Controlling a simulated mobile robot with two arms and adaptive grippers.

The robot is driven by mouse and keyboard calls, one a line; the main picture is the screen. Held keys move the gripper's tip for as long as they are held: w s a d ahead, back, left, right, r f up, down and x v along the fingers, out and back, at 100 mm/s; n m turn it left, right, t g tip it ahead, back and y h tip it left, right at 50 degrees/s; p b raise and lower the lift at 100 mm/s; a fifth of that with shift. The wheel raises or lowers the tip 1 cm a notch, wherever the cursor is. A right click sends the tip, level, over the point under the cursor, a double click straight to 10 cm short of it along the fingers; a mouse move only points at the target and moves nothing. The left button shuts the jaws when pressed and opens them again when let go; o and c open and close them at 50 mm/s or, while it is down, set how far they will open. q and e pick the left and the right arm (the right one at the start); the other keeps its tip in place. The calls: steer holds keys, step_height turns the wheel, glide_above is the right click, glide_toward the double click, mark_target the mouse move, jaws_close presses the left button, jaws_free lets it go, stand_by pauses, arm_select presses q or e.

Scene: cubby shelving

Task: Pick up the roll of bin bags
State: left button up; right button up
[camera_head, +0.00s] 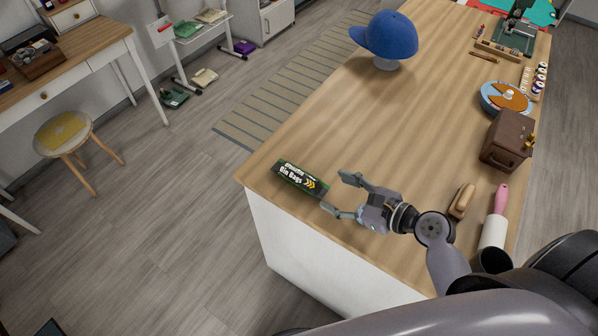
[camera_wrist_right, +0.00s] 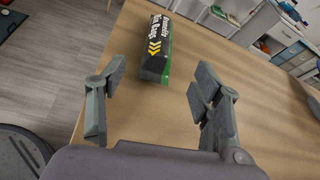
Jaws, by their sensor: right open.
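The roll of bin bags (camera_head: 300,180) is a black and green package with white lettering and yellow chevrons. It lies on the wooden table top (camera_head: 400,110), close to the left edge. My right gripper (camera_head: 338,195) is open and empty, just to the right of the roll, its fingers pointing toward it. In the right wrist view the roll (camera_wrist_right: 155,50) lies ahead, between and beyond the two open fingers (camera_wrist_right: 155,85), with a gap to both. My left gripper is not in view.
A blue cap (camera_head: 387,36) on a stand is farther back. A brush (camera_head: 462,202), a lint roller (camera_head: 497,215), a brown box (camera_head: 507,141) and a round blue and orange item (camera_head: 505,98) line the right side. The table around the roll is clear.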

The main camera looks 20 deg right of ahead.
mark_target(313, 182)
steer(key=p+x, duration=0.1)
steer(key=x, duration=0.5)
steer(key=shift+a+r, duration=0.15)
steer(key=shift+x, duration=1.25)
steer(key=shift+w, duration=0.15)
steer(key=p+x, duration=0.1)
steer(key=x, duration=0.3)
steer(key=shift+w+a, duration=0.2)
steer(key=shift+a, duration=0.05)
steer(key=shift+w+a, duration=0.1)
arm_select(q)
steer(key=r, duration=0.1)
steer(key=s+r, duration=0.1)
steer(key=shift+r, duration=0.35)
arm_select(e)
steer(key=shift+c, duration=0.4)
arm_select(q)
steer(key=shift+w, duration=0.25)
arm_select(e)
steer(key=c, duration=1.3)
steer(key=shift+o, duration=0.2)
